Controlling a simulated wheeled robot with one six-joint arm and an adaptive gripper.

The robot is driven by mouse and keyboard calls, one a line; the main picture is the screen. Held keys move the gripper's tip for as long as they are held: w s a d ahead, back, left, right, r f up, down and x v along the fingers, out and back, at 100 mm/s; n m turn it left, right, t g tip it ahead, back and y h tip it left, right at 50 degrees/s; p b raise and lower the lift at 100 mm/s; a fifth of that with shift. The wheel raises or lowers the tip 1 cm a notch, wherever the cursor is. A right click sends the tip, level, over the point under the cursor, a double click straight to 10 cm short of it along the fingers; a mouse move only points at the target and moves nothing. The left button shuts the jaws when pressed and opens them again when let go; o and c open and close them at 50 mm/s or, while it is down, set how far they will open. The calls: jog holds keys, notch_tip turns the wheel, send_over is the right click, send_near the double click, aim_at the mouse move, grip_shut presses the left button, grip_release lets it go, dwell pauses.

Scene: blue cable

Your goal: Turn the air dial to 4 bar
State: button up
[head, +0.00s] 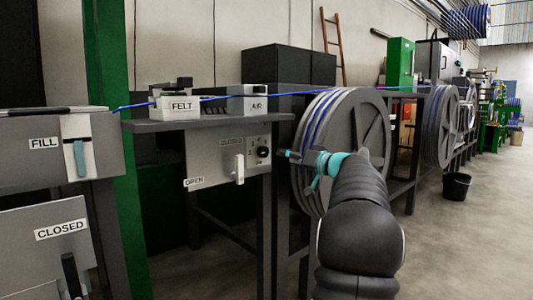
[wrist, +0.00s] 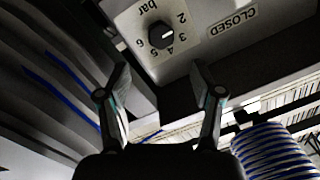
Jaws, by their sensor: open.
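The air dial (head: 263,152) is a small black knob on the grey panel (head: 222,157) under the AIR box. In the wrist view the dial (wrist: 161,35) is seen close, ringed by a bar scale with numbers from 2 to 6. Its white mark points to the right, seemingly between 2 and 3. My gripper (wrist: 158,68) is open and empty, its two fingers spread below the dial in that view and apart from it. In the head view my gripper (head: 288,154) is just right of the dial; its fingertips are small there.
A white lever handle (head: 239,169) stands left of the dial, between the OPEN and CLOSED labels. A large cable reel (head: 342,112) is close to my arm on the right. The blue cable (head: 290,94) runs above the table (head: 205,122). Open floor lies at right.

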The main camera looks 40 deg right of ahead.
aim_at(266, 152)
jog(key=w, duration=0.3)
jog(key=w+a+p, duration=0.1)
jog(key=w, duration=0.6)
jog(key=shift+a, duration=0.3)
jog(key=shift+s, duration=0.1)
jog(key=c, duration=1.1)
